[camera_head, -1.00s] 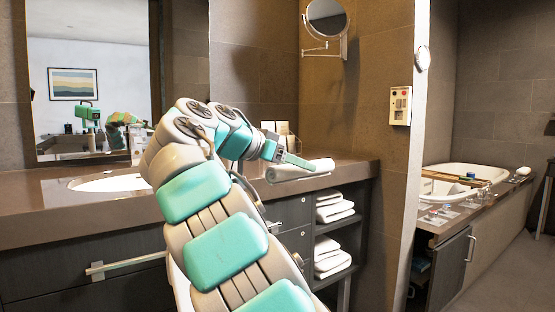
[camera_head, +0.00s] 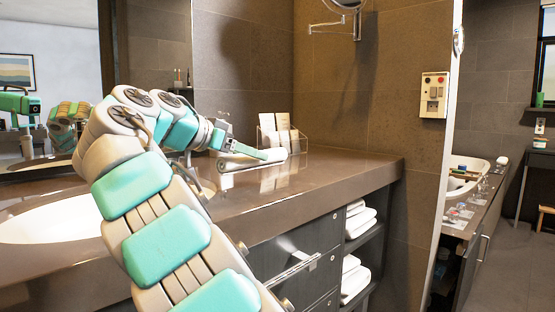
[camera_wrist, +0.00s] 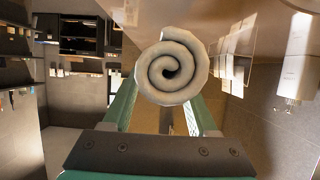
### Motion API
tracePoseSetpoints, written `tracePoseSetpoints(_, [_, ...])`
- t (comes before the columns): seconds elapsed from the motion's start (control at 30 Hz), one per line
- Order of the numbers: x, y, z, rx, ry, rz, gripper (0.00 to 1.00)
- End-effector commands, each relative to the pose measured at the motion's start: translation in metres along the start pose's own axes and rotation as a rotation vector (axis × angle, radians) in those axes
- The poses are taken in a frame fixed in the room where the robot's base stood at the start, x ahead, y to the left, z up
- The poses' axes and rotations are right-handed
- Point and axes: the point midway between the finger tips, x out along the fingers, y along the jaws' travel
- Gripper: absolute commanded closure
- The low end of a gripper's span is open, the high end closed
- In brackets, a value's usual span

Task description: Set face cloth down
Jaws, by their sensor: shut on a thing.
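The face cloth (camera_head: 240,164) is a rolled white cloth over the vanity counter (camera_head: 330,168), near the back wall. In the wrist view its spiral end (camera_wrist: 172,73) faces the camera between my green fingers. My gripper (camera_head: 262,154) is shut on the roll, with one green finger along its top in the head view. The roll lies about level and low over the counter, with a pale reflection below it. I cannot tell whether it touches the surface. The far finger is hidden in the head view.
A clear holder with cards (camera_head: 278,137) stands just behind the cloth. The sink basin (camera_head: 50,220) is at the left. The counter to the right of the cloth is bare up to its edge. Folded towels (camera_head: 358,222) lie on shelves below.

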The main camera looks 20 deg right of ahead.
Motion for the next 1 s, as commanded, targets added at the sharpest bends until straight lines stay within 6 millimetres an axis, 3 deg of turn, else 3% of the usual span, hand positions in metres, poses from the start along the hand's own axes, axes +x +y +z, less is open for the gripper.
tracePoseSetpoints(0.17, [0.013, -0.005, -0.004, 0.000, -0.002, 0.000, 0.95])
tracePoseSetpoints(0.7, [0.120, -0.048, -0.037, -0.002, -0.004, 0.001, 0.95])
tracePoseSetpoints(1.0, [0.137, -0.055, -0.042, 0.000, -0.001, 0.000, 0.95])
